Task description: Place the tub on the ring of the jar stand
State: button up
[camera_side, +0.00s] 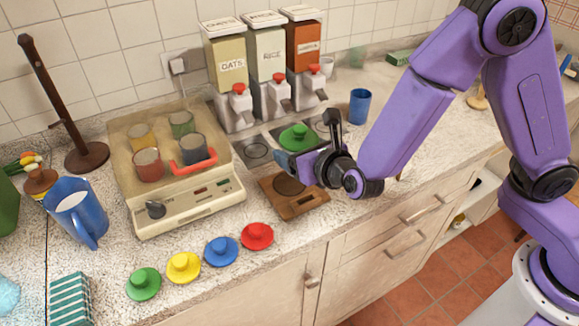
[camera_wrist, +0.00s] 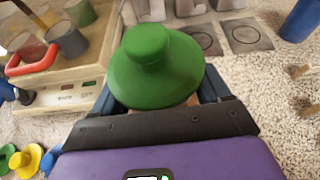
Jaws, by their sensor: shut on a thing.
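My gripper (camera_side: 297,157) is shut on a tub, of which mainly the green knobbed lid (camera_side: 299,137) shows. In the wrist view the lid (camera_wrist: 155,72) fills the space between the blue fingers (camera_wrist: 160,100), and only a sliver of the body shows beneath it. The rest of the tub is hidden. A brown wooden board with a dark round spot (camera_side: 289,185), seemingly the jar stand, lies on the counter just below and in front of my gripper. I cannot tell whether the tub touches anything beneath it.
Dispensers (camera_side: 268,65) stand behind, with ringed square plates (camera_side: 257,150) at their feet. A cream appliance (camera_side: 190,207) holding several cups is at left. Loose coloured lids (camera_side: 221,250) lie in front. A blue cup (camera_side: 359,106) stands at right, with bare counter around it.

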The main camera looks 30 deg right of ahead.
jog(key=shift+w+a+f, duration=0.3)
jog(key=shift+w+f, duration=0.25)
jog(key=shift+f, duration=0.2)
jog(key=shift+w+a+f, duration=0.25)
jog(key=shift+w+f, duration=0.25)
jog(key=shift+f, duration=1.65)
jog(key=shift+f, duration=0.1)
jog(key=o, duration=1.1)
jog(key=shift+s+r, duration=0.2)
jog(key=shift+s, duration=0.1)
jog(key=v, duration=1.1)
jog(key=shift+s, duration=0.2)
